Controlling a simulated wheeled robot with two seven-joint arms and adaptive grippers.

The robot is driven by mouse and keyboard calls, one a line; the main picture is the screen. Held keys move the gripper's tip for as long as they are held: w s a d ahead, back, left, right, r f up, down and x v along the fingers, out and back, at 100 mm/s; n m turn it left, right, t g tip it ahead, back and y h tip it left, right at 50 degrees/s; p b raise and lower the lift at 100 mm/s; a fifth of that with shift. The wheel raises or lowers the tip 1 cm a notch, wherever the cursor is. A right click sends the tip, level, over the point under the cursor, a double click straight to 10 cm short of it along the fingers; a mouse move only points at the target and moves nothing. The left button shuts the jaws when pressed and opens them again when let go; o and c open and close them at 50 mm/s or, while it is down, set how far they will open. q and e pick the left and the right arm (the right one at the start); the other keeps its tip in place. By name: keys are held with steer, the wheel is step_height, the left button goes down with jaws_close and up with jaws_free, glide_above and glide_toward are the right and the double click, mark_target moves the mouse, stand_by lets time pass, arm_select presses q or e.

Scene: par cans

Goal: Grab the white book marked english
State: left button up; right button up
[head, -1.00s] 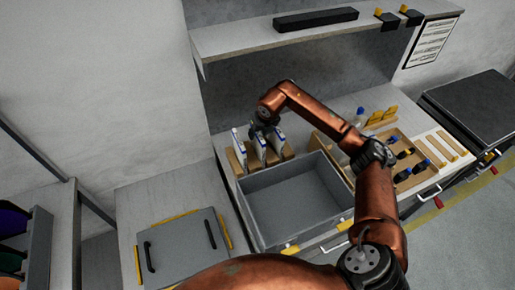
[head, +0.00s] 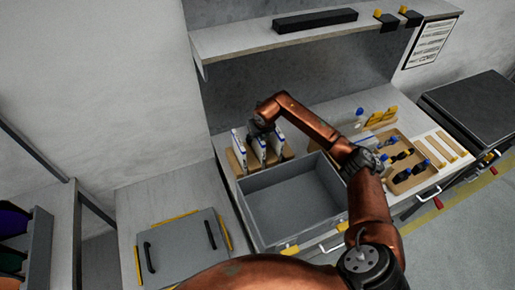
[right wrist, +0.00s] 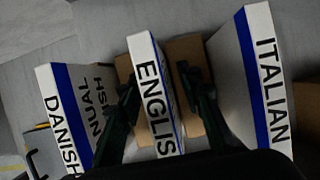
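The white book marked ENGLISH (right wrist: 153,95) stands upright with a blue stripe along its spine, between two similar books. In the head view it is the middle one (head: 259,151) of the three, partly hidden by my right gripper (head: 260,130). In the right wrist view my right gripper (right wrist: 158,98) is open, with one dark finger on each side of the ENGLISH spine. A gap shows at the right finger; the left finger is close to the book, and I cannot tell whether it touches. My left gripper is not in view.
The DANISH book (right wrist: 68,120) stands to the left and the ITALIAN book (right wrist: 264,85) to the right, both close to the fingers. An empty grey bin (head: 290,200) lies in front. A wooden tray with bottles (head: 408,172) is at right. A shelf (head: 240,42) hangs above.

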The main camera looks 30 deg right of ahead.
steer(key=shift+f, duration=0.2)
steer(key=shift+c, duration=0.5)
jaws_close()
